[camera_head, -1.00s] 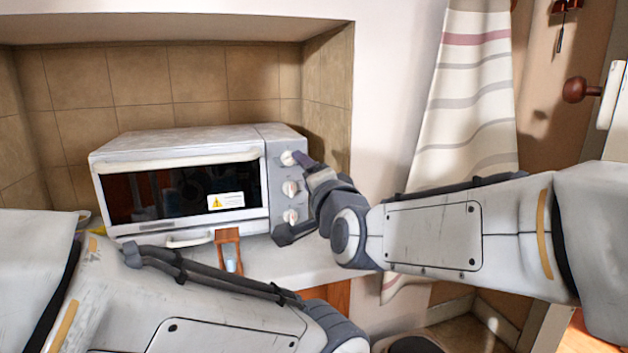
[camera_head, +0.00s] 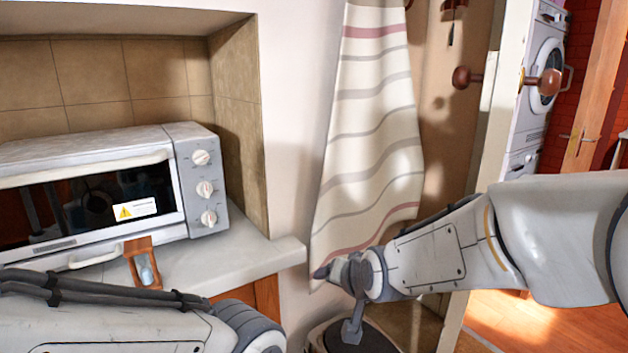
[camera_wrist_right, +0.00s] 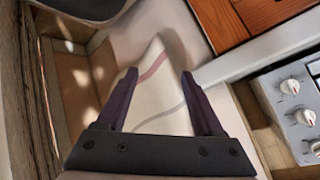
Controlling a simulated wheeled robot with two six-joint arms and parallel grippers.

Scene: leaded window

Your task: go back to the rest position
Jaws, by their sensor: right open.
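My right gripper (camera_head: 336,298) is in front of the striped towel, below the level of the oven knobs and clear of the oven. In the right wrist view its two fingers (camera_wrist_right: 158,92) stand apart with nothing between them. The white toaster oven (camera_head: 88,241) sits on the counter at the left with its door shut, and its knobs also show at the right of the right wrist view (camera_wrist_right: 290,88). My left arm crosses the bottom left of the head view, but its gripper is out of frame.
A small wooden hourglass (camera_head: 143,262) stands on the counter (camera_head: 240,262) before the oven. The striped towel (camera_head: 368,135) hangs beside the wall. A dark round-topped bin (camera_head: 352,338) is below my right gripper. An open door with a brown knob (camera_head: 541,82) is at the right.

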